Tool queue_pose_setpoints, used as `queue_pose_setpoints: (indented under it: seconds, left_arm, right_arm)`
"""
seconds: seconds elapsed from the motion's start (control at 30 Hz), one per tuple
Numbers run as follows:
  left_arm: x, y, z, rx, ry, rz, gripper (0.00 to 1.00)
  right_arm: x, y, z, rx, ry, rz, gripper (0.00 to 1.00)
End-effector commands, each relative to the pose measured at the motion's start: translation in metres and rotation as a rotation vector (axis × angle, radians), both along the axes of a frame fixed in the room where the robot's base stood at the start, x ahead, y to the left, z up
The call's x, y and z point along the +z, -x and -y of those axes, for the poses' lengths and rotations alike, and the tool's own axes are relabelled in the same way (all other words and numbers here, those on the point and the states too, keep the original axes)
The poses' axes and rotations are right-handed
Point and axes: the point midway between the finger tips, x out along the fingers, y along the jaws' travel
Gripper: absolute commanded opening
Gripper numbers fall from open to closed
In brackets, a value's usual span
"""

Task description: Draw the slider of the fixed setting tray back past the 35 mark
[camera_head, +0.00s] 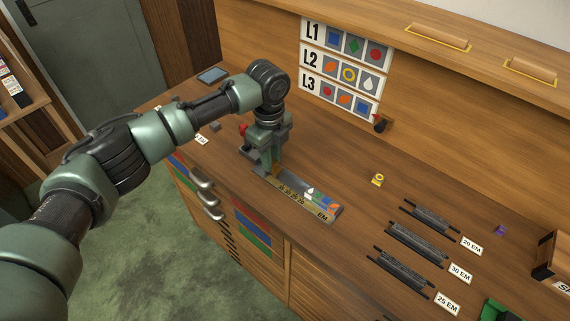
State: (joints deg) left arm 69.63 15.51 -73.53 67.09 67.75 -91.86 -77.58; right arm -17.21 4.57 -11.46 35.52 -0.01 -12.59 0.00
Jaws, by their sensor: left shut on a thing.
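The setting tray (328,217) is a long narrow tray on the bench, with a yellowish scale strip and an EM mark at its near right end. Small picture tiles (322,197), white, blue and orange, lie in its right part. My left gripper (273,172) points down over the tray's far left end and is shut on the slider there. The fingers mostly hide the slider, and its exact place against the 35 mark cannot be read. My right gripper is not in view.
Racks (418,243) with 20, 30 and 25 EM labels stand at the right. A yellow ring tile (377,180) lies between. A red-knobbed item (243,130) is close behind my gripper. A board (340,67) shows rows L1 to L3.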

Motion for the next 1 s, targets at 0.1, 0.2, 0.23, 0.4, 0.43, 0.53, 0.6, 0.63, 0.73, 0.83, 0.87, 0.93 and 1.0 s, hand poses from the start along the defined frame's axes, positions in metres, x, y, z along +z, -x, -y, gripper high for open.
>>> queue_pose_setpoints:
  seconds: [0.1,0.2,0.23,0.4,0.43,0.53,0.6,0.63,0.73,0.83,0.87,0.93,1.0]
  left_arm:
    - [0.0,-0.001,-0.001,-0.001,0.002,-0.001,0.0]
    - [0.0,-0.001,-0.001,-0.001,0.002,-0.001,0.0]
    - [0.0,-0.001,-0.001,-0.001,0.002,-0.001,0.0]
    - [0.0,0.0,-0.001,-0.001,0.002,-0.001,0.44]
    - [0.0,0.0,-0.001,-0.001,0.002,-0.001,0.44]
    - [0.0,0.0,-0.001,-0.001,0.001,-0.001,0.44]
    - [0.0,0.0,-0.001,-0.001,0.001,-0.001,0.44]
    - [0.0,0.0,-0.001,-0.001,0.001,-0.001,0.44]
    - [0.003,-0.001,0.0,-0.001,0.001,0.0,0.44]
    - [0.014,-0.001,0.0,-0.001,0.003,0.003,0.44]
    - [0.019,-0.002,0.0,-0.001,0.003,0.004,0.44]
    - [0.031,-0.002,-0.001,0.0,0.002,0.003,0.44]
    - [0.044,-0.002,0.0,-0.001,0.002,0.003,0.44]
  right_arm:
    - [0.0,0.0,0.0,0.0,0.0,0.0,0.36]
    - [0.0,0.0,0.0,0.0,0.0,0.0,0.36]
    - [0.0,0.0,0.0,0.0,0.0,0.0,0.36]
    - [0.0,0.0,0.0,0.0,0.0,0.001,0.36]
    - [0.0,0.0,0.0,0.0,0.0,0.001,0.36]
    - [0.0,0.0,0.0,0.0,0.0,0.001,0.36]
    - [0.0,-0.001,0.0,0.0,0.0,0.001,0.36]
    - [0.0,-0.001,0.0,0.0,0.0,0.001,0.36]
    - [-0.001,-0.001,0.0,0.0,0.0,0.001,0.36]
    - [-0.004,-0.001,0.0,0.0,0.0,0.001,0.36]
    - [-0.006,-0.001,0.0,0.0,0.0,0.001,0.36]
    - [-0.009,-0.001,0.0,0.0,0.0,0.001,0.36]
    - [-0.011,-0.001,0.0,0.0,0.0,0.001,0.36]
